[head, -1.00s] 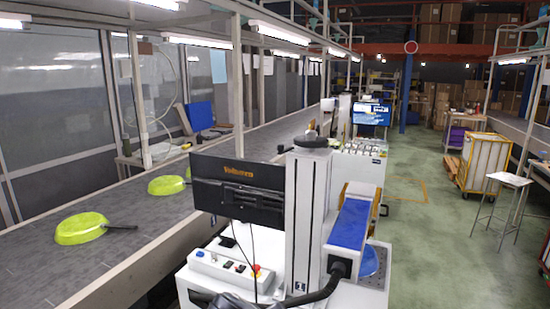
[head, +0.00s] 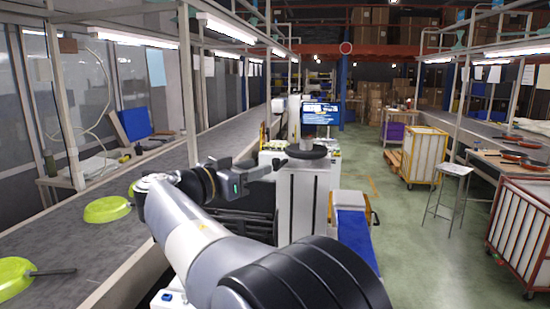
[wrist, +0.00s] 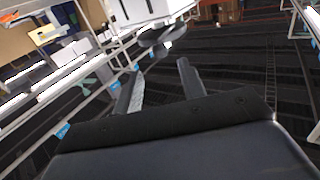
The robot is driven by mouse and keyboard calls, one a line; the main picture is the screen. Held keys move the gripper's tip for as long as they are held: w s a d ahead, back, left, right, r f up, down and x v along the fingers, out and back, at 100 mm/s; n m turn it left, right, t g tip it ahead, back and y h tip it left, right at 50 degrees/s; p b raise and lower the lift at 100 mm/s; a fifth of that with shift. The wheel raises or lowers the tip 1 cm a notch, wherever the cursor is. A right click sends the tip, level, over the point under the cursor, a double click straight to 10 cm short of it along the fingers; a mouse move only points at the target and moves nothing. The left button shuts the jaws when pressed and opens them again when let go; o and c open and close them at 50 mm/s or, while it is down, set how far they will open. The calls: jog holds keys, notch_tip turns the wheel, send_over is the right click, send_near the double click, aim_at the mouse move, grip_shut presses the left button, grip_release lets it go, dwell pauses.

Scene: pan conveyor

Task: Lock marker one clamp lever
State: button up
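The marker one column (head: 303,205) is a white upright with a dark slot, standing right of centre in the head view. A black round handwheel (head: 307,152) sits on its top. It seems to show as a dark disc (wrist: 162,38) beyond my fingers in the wrist view. My gripper (head: 268,166) is just left of the column top, at about the handwheel's height. In the wrist view its two fingers (wrist: 160,85) are apart, with nothing between them. I cannot clearly make out the clamp lever; my gripper and arm cover that area.
The grey conveyor (head: 75,245) runs along the left with lime-green pans (head: 107,210) on it. A blue-topped slide (head: 355,235) is right of the column. A wheeled crate (head: 425,157) and a stool (head: 450,172) stand farther right. Green floor is free between.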

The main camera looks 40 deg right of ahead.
aim_at(273, 162)
jog(key=d+p, duration=0.1)
jog(key=d, duration=0.4)
jog(key=w+d+p, duration=0.1)
jog(key=d, duration=0.1)
jog(key=shift+d+p, duration=0.3)
jog(key=shift+d, duration=0.1)
grip_shut()
jog(key=shift+f, duration=0.1)
